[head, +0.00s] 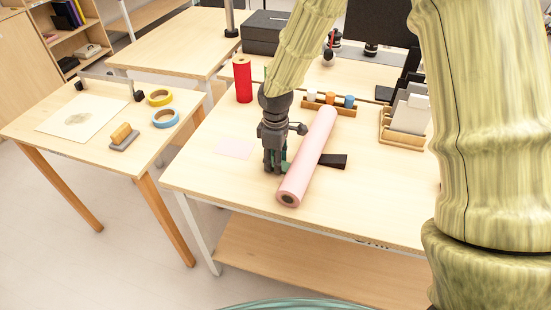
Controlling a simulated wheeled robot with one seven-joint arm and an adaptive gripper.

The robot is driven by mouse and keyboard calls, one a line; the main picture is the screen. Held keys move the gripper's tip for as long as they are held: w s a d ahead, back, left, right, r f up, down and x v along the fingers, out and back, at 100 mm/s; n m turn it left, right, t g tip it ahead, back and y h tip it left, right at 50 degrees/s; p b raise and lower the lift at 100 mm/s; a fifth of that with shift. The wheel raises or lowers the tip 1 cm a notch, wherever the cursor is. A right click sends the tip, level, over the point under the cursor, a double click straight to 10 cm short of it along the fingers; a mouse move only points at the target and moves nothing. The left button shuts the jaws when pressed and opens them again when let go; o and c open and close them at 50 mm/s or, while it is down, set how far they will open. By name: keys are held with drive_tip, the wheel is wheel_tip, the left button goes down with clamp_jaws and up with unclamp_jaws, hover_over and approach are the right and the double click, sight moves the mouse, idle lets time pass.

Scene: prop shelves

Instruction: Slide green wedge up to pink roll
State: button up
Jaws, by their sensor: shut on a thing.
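The pink roll (311,155) lies slantwise on the middle table, its near end toward the front edge. My gripper (275,167) is low at the tabletop, just left of the roll's near half. It is shut on the green wedge (285,166), of which only a small dark green part shows between the fingers and the roll. The fingers hide the rest of the wedge. I cannot tell whether the wedge touches the roll.
A black flat piece (333,161) sticks out right of the roll. A pink sheet (235,148) lies left of my gripper. A red roll (242,81) stands behind. A wooden holder with small jars (330,107) and a card rack (404,128) stand farther back. The table's front left is clear.

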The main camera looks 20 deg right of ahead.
drive_tip(key=o, duration=1)
drive_tip(key=shift+o, duration=0.2)
wheel_tip(320, 180, up, 12)
drive_tip(key=shift+s+d, duration=0.1)
idle(0.3)
